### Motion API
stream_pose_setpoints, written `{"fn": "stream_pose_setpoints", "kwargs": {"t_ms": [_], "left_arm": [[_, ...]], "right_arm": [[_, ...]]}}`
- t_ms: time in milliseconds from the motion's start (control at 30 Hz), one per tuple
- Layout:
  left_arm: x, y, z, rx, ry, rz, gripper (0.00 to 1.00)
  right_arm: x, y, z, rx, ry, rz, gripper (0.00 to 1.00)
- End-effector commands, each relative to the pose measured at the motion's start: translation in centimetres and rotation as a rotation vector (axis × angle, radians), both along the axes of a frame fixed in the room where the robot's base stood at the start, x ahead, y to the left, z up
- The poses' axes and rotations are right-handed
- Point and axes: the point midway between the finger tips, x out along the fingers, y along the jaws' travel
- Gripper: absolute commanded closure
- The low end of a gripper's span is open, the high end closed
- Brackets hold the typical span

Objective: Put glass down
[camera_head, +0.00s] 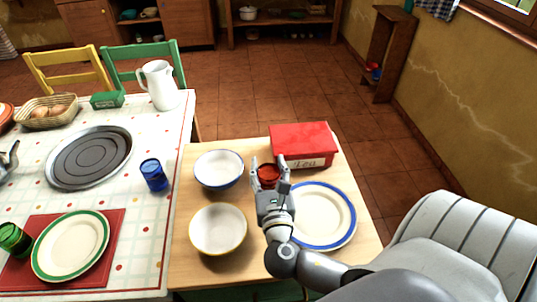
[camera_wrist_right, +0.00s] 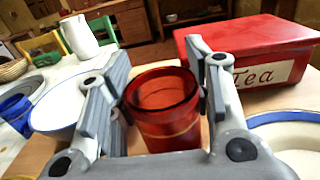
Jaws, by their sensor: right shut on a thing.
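A red glass (camera_head: 268,173) is upright between the fingers of my right gripper (camera_head: 270,170), over the small wooden table (camera_head: 185,262). In the right wrist view the red glass (camera_wrist_right: 165,108) fills the space between the two grey finger pads of the gripper (camera_wrist_right: 165,100), which is shut on it. Its base is hidden, so I cannot tell whether it touches the wood. My left gripper is not in view.
A red Tea box (camera_head: 300,143) stands just behind the glass. A blue-rimmed bowl (camera_head: 219,169) and a yellow-rimmed bowl (camera_head: 217,229) are to the left, a blue-rimmed plate (camera_head: 335,218) to the right. A blue glass (camera_head: 154,175) stands on the white-clothed table (camera_head: 140,220).

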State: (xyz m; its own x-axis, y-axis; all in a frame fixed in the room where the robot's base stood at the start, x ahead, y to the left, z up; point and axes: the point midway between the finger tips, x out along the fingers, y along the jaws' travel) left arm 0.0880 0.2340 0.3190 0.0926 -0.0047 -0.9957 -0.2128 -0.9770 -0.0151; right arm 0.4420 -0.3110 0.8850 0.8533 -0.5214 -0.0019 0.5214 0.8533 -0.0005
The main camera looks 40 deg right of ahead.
Motion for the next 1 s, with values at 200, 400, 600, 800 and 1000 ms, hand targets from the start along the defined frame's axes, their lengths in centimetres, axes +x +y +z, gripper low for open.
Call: {"fn": "stream_pose_setpoints", "kwargs": {"t_ms": [200,400,600,800,1000], "left_arm": [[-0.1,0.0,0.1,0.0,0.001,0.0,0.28],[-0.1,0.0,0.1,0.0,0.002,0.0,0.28],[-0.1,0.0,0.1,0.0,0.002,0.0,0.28],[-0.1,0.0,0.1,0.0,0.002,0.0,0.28],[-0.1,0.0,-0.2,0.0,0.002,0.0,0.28]], "right_arm": [[0.0,0.0,0.2,-0.001,-0.002,0.0,1.0],[0.0,0.0,-0.1,-0.001,-0.001,0.0,0.41],[0.0,0.0,-0.1,-0.001,-0.001,0.0,0.32],[0.0,0.0,0.0,-0.001,-0.001,0.0,0.32],[-1.8,1.1,-0.1,0.002,0.003,0.002,0.32]]}}
